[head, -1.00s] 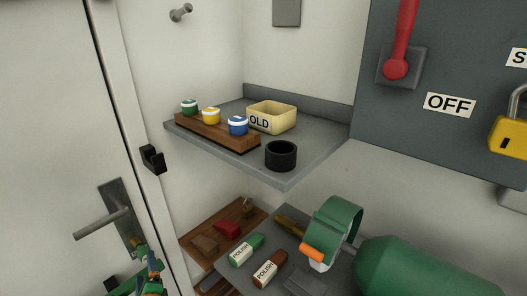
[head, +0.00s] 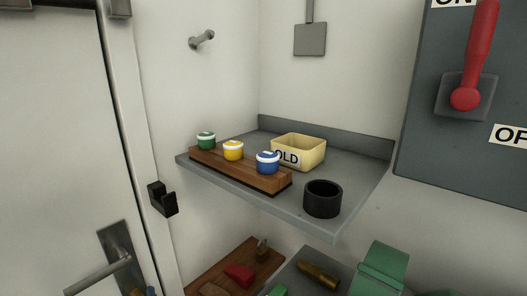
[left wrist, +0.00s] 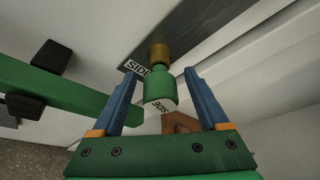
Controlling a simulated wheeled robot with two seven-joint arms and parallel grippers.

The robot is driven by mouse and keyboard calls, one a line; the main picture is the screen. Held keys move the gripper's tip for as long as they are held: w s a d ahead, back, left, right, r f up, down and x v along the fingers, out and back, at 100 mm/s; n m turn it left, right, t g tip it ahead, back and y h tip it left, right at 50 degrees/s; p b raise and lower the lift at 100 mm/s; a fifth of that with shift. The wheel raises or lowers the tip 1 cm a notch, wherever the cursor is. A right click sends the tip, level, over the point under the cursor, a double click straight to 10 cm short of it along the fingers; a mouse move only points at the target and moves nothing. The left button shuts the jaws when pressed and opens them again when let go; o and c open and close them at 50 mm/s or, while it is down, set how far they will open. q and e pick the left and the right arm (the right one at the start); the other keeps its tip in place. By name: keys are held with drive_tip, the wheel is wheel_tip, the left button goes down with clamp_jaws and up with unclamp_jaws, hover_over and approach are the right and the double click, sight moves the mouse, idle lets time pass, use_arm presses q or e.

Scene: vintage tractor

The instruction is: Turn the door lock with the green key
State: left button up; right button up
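In the left wrist view, a green key (left wrist: 158,84) with a white label reading "SIDE" lies between the blue fingers of my left gripper (left wrist: 162,82). Gaps show on both sides of it, so the gripper looks open around it. The key's far end meets a brass lock cylinder (left wrist: 159,52) on the dark door plate (left wrist: 205,35). How deep it sits in the lock cannot be told. In the head view the door (head: 50,140) is at the left, with a lever handle (head: 98,276) at the lower edge. My right gripper is not in view.
A grey shelf (head: 345,185) holds a wooden rack (head: 210,163) with three small jars, a yellow bin (head: 312,152) and a black cup (head: 322,200). A black bracket (head: 162,199) sits on the door frame. A red lever (head: 477,55) is on the right panel.

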use_arm(q)
drive_tip(key=shift+s+d+r, duration=0.1)
drive_tip(key=c, duration=0.3)
clamp_jaws()
drive_tip(key=shift+r+m+g+p, duration=0.3)
drive_tip(key=shift+m+p, duration=0.1)
drive_tip(key=shift+p, duration=0.25)
drive_tip(key=shift+m+g+y+p, duration=0.4)
drive_tip(key=shift+m+g+p, duration=0.1)
drive_tip(key=shift+m+p, duration=0.8)
